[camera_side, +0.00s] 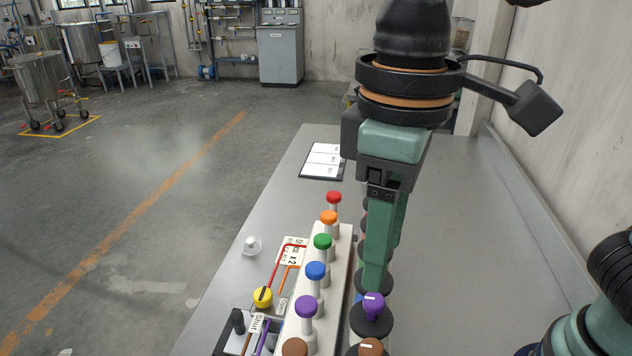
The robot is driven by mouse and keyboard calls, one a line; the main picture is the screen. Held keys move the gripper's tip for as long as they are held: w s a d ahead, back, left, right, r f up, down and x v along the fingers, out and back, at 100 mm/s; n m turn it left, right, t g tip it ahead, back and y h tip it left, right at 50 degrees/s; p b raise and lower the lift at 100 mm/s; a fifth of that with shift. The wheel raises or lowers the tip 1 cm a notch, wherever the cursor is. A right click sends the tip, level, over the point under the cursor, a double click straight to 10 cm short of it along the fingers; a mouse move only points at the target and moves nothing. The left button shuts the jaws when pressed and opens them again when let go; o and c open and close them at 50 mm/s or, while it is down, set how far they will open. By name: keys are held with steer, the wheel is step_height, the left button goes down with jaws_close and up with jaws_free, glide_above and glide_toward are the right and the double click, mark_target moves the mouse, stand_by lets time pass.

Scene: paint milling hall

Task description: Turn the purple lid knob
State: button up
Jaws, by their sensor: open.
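The purple lid knob (374,305) stands upright on a round dark lid (372,323) near the bottom of the view, with a white mark on its top. My gripper (384,266) points down just above and behind the knob in the picture. Its green fingers are seen nearly edge-on, open with nothing between them. The near fingertip ends close to the knob's top; I cannot tell whether they touch. The fingers hide parts of the lids behind.
A white rack (338,262) left of the lids holds several coloured caps, including another purple one (306,307). A brown knob (370,347) is close in front. Left are a yellow knob (262,297) and a sign (292,252). The bench (480,230) is clear on the right.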

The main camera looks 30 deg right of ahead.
mark_target(376, 299)
step_height(376, 299, down, 7)
steer(key=shift+r, duration=0.1)
stand_by(0.3)
jaws_close()
